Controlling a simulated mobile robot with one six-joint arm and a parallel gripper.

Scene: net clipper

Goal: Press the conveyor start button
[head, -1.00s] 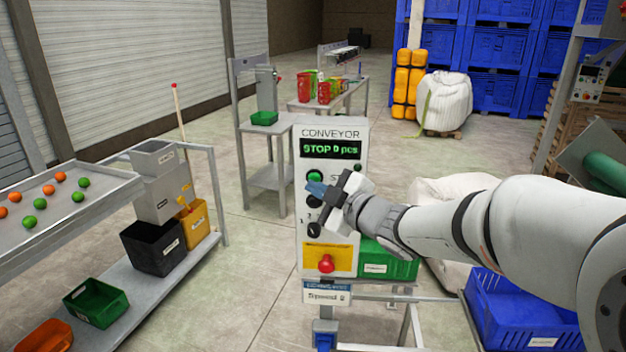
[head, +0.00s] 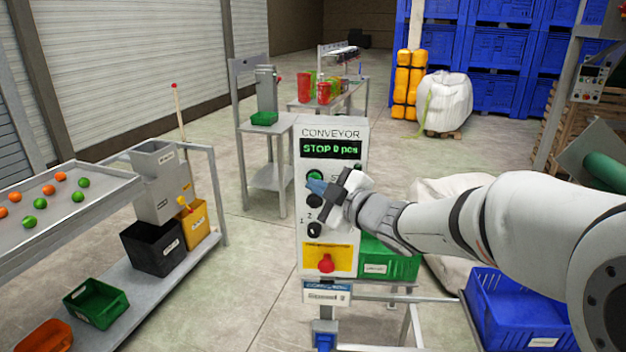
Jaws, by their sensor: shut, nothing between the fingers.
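The conveyor control box (head: 348,143) stands upright in the middle of the head view. Its display (head: 331,149) reads "STOP 0 pcs". The green start button (head: 315,177) is below the display on the left, its lower part close to the blue fingertips. Below it are dark knobs (head: 314,230) and a red button on a yellow plate (head: 327,263). My gripper (head: 316,187) is shut and empty, its blue fingertips at the lower edge of the green button. I cannot tell whether they touch the panel. My gripper hides part of the panel's right side.
A green crate (head: 400,267) sits right behind the box, and a blue crate (head: 490,318) stands at lower right. A tray of orange and green balls (head: 105,185) is at left. Open floor (head: 255,260) lies left of the box.

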